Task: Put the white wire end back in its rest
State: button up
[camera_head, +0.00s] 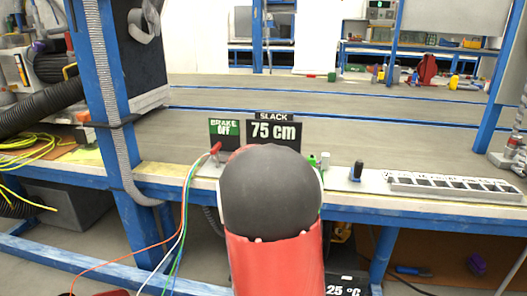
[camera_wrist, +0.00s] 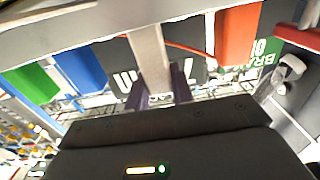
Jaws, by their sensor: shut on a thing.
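My gripper (camera_wrist: 158,88) shows in the wrist view with its two dark fingers on either side of a pale, upright block, which I take to be the white wire end (camera_wrist: 149,48). The fingers are shut on it. Its upper end meets a long pale bar (camera_wrist: 85,32) across the top of the view; I cannot tell whether it is seated there. In the head view my own red and dark arm hides the gripper and the held end. Coloured wires (camera_head: 184,205) hang at the bench's front edge, left of my arm.
Green (camera_wrist: 33,84), blue (camera_wrist: 82,70) and orange-red (camera_wrist: 237,36) blocks stand close beside the held end. A brake sign (camera_head: 224,133) and slack sign (camera_head: 273,133) stand behind my arm. A slotted white strip (camera_head: 455,188) lies right. The bench (camera_head: 400,128) is clear farther back.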

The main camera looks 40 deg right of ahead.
jog(key=shift+f+b, duration=0.45)
jog(key=shift+f, duration=0.45)
jog(key=o, duration=1)
jog(key=shift+o, duration=0.2)
jog(key=v, duration=0.8)
jog(key=shift+p, duration=0.45)
jog(key=shift+d, duration=0.1)
